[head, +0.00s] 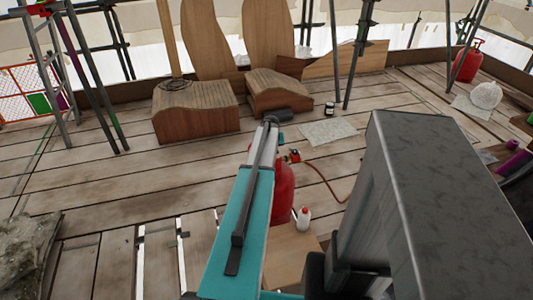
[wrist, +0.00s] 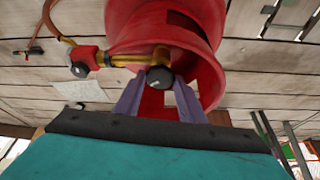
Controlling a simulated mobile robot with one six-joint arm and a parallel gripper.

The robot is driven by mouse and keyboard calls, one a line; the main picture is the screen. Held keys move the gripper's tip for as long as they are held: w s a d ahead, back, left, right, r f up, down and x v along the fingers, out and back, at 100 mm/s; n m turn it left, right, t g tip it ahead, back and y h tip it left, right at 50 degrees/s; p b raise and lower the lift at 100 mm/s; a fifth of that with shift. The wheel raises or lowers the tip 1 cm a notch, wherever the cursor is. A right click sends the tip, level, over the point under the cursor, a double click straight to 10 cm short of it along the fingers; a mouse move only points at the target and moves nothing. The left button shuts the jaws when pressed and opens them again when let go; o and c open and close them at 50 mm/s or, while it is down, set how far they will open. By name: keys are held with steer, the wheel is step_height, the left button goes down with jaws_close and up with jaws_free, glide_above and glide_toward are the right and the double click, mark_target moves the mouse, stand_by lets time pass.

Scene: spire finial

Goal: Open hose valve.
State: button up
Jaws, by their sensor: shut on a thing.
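A red gas cylinder (head: 284,192) stands on the deck beside my arm; it fills the top of the wrist view (wrist: 165,30). A brass valve body (wrist: 118,60) crosses its collar. A black round knob (wrist: 160,77) sits at its end, between the pale purple fingertips of my gripper (wrist: 158,92), which is shut on it. To the left, a red fitting (wrist: 88,55) with a dark knob (wrist: 79,70) joins the brass line to the orange hose (wrist: 52,20). In the head view the hose (head: 328,180) runs right. My arm hides the gripper there.
A white bottle with a red cap (head: 304,217) stands close to the cylinder. Wooden carved blocks (head: 195,110) stand behind. A paper sheet (head: 327,132) and a small jar (head: 330,108) lie on the deck. Scaffold poles rise at the back. Planks at left are mostly clear.

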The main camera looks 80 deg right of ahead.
steer(key=shift+s+d+n+t+y+b, duration=0.15)
steer(key=shift+n+t, duration=0.25)
steer(key=shift+n, duration=0.75)
steer(key=shift+n+t+y+b, duration=0.25)
steer(key=shift+n+t, duration=0.15)
steer(key=shift+n, duration=0.75)
steer(key=o, duration=1)
steer(key=shift+o, duration=0.2)
steer(key=shift+s+r, duration=0.1)
steer(key=shift+r, duration=0.05)
steer(key=v, duration=1.3)
steer(key=shift+r, duration=0.3)
